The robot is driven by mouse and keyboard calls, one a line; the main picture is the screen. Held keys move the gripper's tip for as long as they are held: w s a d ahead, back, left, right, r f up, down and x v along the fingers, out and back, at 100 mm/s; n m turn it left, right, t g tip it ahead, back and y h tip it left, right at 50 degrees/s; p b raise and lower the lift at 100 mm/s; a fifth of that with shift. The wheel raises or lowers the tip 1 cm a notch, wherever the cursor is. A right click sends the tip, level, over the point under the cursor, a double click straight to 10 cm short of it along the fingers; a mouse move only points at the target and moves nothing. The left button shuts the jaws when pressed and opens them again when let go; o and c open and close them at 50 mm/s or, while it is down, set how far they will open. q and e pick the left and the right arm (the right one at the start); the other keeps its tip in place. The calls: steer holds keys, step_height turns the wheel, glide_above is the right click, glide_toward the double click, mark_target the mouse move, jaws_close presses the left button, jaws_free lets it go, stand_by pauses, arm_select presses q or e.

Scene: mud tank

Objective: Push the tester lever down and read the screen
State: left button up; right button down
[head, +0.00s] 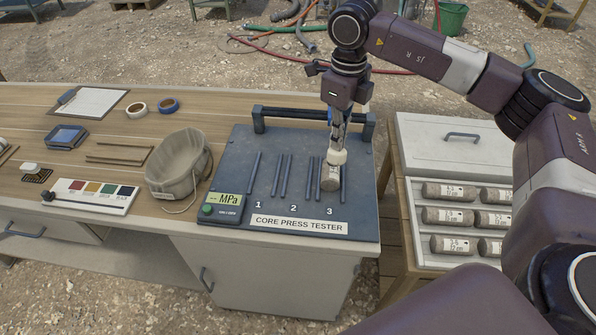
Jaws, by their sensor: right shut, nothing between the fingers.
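The core press tester (215,172) is a dark plate on the bench, with slots marked 1, 2 and 3 between pairs of rails. Its small green screen (228,199) shows "MPa"; the marks before it are too small to read. A dark bar on two end posts, seemingly the lever (290,112), stands raised across the back. A grey core (330,181) with a pale label lies in slot 3; slots 1 and 2 look empty. My right gripper (337,155) is shut and empty, pointing down just above or against the core's far end; contact is unclear. My left gripper is out of view.
A grey cloth bag (178,163) stands close left of the tester. A core tray (412,222) with several labelled cores stands at the right. My right arm fills the right side.

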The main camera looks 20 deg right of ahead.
mark_target(336, 165)
steer(key=shift+f, duration=0.15)
steer(key=shift+s+a+f+b, duration=0.1)
steer(key=shift+s+f+b, duration=0.1)
steer(key=shift+f+b, duration=1.25)
steer(key=shift+f, duration=0.35)
steer(key=shift+s+a+f+b, duration=0.1)
steer(key=shift+s+f+b, duration=0.05)
steer(key=shift+f+b, duration=0.55)
steer(key=shift+s+a+f+b, duration=0.1)
steer(key=shift+f+b, duration=0.35)
steer(key=shift+f, duration=0.5)
steer(key=shift+f, duration=0.2)
steer(key=shift+r, duration=0.1)
